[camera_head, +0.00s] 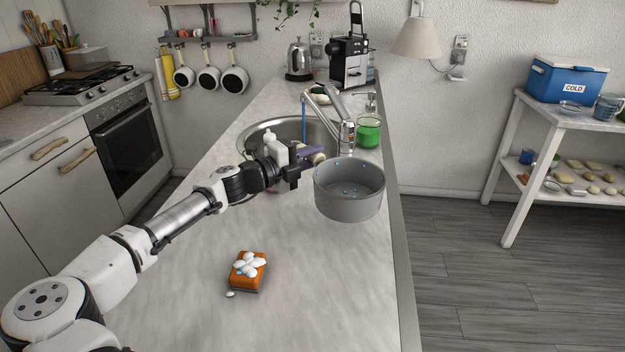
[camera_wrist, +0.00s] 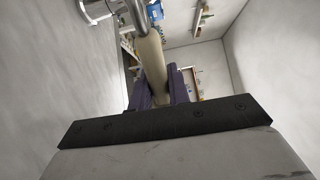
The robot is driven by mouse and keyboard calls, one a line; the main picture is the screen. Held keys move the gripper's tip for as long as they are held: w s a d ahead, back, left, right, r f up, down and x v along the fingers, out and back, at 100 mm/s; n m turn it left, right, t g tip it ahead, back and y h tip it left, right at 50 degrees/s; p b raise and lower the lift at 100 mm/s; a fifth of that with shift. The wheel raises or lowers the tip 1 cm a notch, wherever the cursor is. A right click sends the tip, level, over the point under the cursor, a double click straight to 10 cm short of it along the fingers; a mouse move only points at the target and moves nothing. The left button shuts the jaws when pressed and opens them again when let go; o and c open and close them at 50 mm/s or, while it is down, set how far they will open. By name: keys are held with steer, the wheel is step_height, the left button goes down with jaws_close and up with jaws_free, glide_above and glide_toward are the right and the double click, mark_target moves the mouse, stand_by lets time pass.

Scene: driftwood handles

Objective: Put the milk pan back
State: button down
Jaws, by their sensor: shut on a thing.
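The milk pan (camera_head: 345,207) is a grey round pan with a few blue drops on it. It is in the head view, beside the sink and over the right part of the counter. My gripper (camera_head: 316,156) is shut on its pale handle, at the pan's upper left. In the wrist view the purple fingers of my gripper (camera_wrist: 158,88) sit on both sides of the pale handle (camera_wrist: 150,55). The pan's body cannot be made out in the wrist view. The pan looks level and seems raised above the counter, but the gap is hard to judge.
An orange sponge with white foam (camera_head: 248,270) lies on the near counter (camera_head: 330,300). The tap (camera_head: 346,135) runs blue water into the sink (camera_head: 265,130). A green jar (camera_head: 368,132) stands behind the pan. Three pans (camera_head: 208,79) hang below a wall shelf (camera_head: 205,40).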

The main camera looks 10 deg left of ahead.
steer(key=shift+f+p, duration=0.8)
steer(key=shift+f, duration=3)
steer(key=c, duration=1.3)
jaws_free()
steer(key=shift+f, duration=0.15)
steer(key=b+v, duration=0.3)
steer(key=v, duration=0.7)
steer(key=shift+s+a+b, duration=0.2)
steer(key=shift+a+b, duration=0.1)
steer(key=shift+b, duration=0.1)
steer(key=shift+s+a, duration=0.45)
steer(key=shift+s, duration=0.05)
